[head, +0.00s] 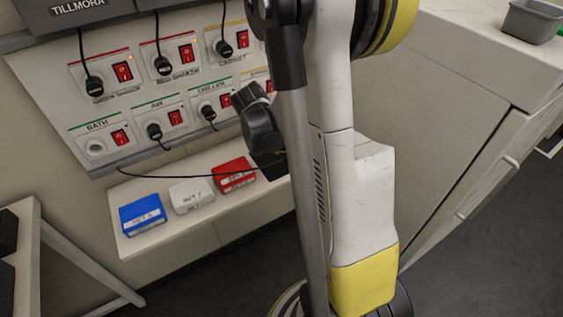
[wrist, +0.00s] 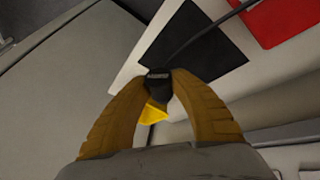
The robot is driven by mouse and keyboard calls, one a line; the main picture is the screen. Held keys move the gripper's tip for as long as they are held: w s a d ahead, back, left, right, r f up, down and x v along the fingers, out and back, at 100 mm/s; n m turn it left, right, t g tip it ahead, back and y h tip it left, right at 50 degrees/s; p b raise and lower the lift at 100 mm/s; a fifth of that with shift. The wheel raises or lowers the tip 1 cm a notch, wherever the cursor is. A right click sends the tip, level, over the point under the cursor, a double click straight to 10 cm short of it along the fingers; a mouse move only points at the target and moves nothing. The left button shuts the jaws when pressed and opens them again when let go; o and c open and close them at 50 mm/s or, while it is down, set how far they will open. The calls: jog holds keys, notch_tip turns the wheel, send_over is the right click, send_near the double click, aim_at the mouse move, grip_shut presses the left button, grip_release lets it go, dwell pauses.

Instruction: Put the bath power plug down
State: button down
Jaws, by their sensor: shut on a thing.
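My gripper (wrist: 173,82) shows in the wrist view with its two brown fingers closed on a small black plug (wrist: 158,83) with a pale label. A dark cable (wrist: 212,32) runs from the plug toward the upper right. In the head view the cable (head: 180,174) hangs from the panel's lower left and runs right, behind my arm. The fingertips and plug are hidden there. The BATH socket (head: 95,148) on the panel is empty, with a red switch (head: 120,137) beside it.
A blue box (head: 142,214), a white box (head: 191,195) and a red box (head: 233,174) stand on a pale shelf (head: 210,221) under the panel. Black (wrist: 205,52) and red (wrist: 284,20) patches lie beyond the plug in the wrist view. A grey tray (head: 532,20) sits upper right.

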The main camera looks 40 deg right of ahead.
aim_at(285, 163)
jog(key=shift+w+a+f, duration=0.15)
jog(key=shift+w+f, duration=0.35)
jog(key=shift+w, duration=0.15)
jog(key=shift+f+b, duration=1.2)
jog(key=shift+f, duration=0.7)
jog(key=shift+f+b, duration=0.6)
jog(key=shift+f, duration=0.05)
jog(key=c, duration=1.2)
grip_release()
jog(key=shift+r, duration=0.1)
jog(key=p+v, duration=0.6)
jog(key=v, duration=0.7)
jog(key=s+a+r+n+t+y, duration=0.1)
jog(key=s+a+r+n+t, duration=0.1)
jog(key=a, duration=0.5)
jog(key=s+a+r+n+t+y, duration=0.2)
jog(key=s+a+r+n, duration=0.2)
jog(key=a, duration=0.3)
jog(key=s+a+r+n+t+y, duration=0.2)
jog(key=a+r+n, duration=0.3)
jog(key=a, duration=0.3)
jog(key=shift+s+a+r+t, duration=0.1)
jog(key=shift+s+r+t, duration=0.25)
jog(key=shift+s+t, duration=0.25)
